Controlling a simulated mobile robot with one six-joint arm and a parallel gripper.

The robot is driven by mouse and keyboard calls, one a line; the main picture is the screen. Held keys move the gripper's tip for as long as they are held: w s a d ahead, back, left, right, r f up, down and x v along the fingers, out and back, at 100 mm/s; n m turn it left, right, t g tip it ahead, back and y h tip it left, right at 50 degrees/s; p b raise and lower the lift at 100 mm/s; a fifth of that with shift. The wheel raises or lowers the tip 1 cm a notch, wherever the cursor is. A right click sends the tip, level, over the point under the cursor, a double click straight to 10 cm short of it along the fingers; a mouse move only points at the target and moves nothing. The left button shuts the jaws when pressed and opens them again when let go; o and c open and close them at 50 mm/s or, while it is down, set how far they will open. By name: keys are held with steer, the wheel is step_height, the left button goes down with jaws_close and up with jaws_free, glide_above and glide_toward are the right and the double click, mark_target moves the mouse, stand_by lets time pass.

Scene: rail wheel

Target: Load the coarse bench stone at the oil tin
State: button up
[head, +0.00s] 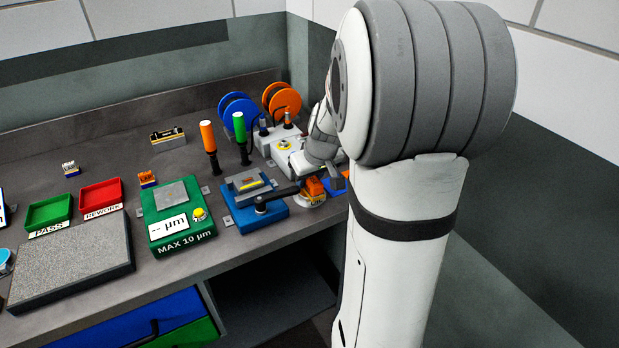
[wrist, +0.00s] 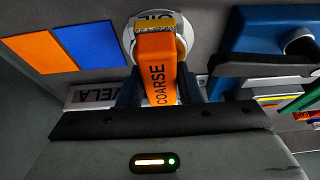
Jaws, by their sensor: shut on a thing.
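The orange coarse bench stone (wrist: 160,70), lettered COARSE, is between the two fingers of my gripper (wrist: 160,88) in the wrist view. Its far end has a yellow-brown speckled strip and overlaps the round white oil tin (wrist: 131,35). The OIL lettering shows just beyond the stone's end. In the head view the orange stone (head: 313,186) is directly above the tin (head: 312,199), at the bench's right front. I cannot tell whether stone and tin touch. My arm hides most of my gripper in the head view.
A blue vise-like fixture (head: 262,214) with a dark lever stands just left of the tin. A green gauge box (head: 178,232) is farther left. Orange (wrist: 40,50) and blue (wrist: 88,45) flat patches lie on the other side of the tin. Upright orange and green-handled tools stand behind.

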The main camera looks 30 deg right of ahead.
stand_by(0.3)
steer(key=shift+r+p, duration=2.15)
steer(key=shift+r, duration=1.3)
